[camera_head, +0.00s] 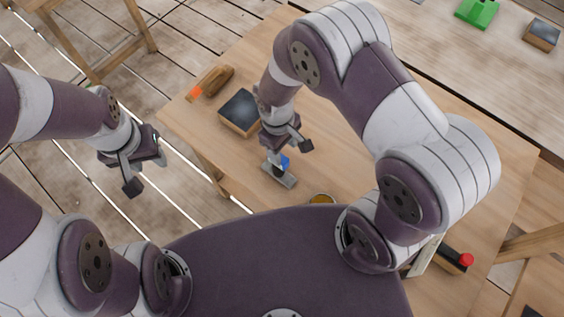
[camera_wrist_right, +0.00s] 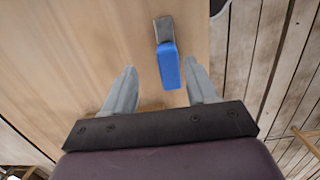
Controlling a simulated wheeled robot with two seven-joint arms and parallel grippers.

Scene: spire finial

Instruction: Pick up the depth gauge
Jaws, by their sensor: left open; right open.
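A small tool with a blue block and a flat grey metal part, which I take to be the depth gauge (camera_head: 285,180), lies on the wooden table. In the right wrist view the gauge's blue part (camera_wrist_right: 168,66) lies between my fingers' lines, nearer the right finger, with the grey end beyond the tips. My right gripper (camera_head: 289,151) is open and empty above the gauge and partly covers it in the head view; its two fingers also show in the right wrist view (camera_wrist_right: 160,72). My left gripper (camera_head: 146,172) is open and empty, off the table's left side over the plank floor.
A dark-topped wooden block (camera_head: 238,112) stands close left of my right gripper. A brown tool with an orange end (camera_head: 211,82) lies behind it. A round yellowish item (camera_head: 321,198) and a red-knobbed item (camera_head: 466,260) sit nearer me. The table (camera_head: 335,160) is clear right of the gauge.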

